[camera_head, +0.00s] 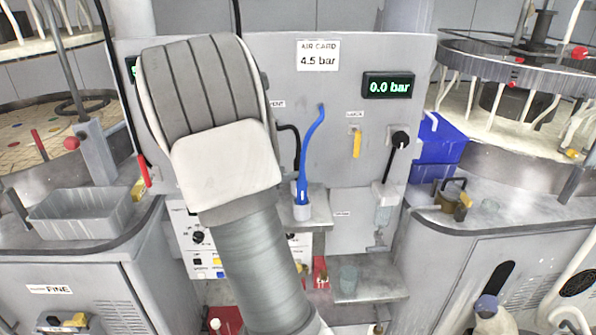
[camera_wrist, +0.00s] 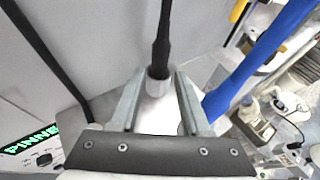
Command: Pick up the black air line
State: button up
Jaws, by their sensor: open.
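The black air line (camera_wrist: 162,38) comes down between the two fingers of my gripper (camera_wrist: 158,76) in the wrist view and ends in a pale collar. My gripper is open, with a finger on either side of the collar; whether either finger touches it I cannot tell. In the head view a short black line (camera_head: 296,146) curves out beside my arm, left of the blue line (camera_head: 311,150). My arm hides my gripper there. The blue line (camera_wrist: 255,55) stands close to the right finger in the wrist view.
Another black cable (camera_wrist: 48,55) runs along the left in the wrist view. The grey panel (camera_head: 340,75) is behind, with a display reading 0.0 bar (camera_head: 388,86) and a yellow handle (camera_head: 357,143). A grey tray (camera_head: 82,214) is at left, a blue bin (camera_head: 440,140) at right.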

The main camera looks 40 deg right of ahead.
aim_at(296, 169)
jog(key=shift+p+x, duration=0.4)
jog(key=shift+x, duration=3.2)
jog(key=shift+r, duration=0.2)
jog(key=shift+c, duration=0.2)
grip_shut()
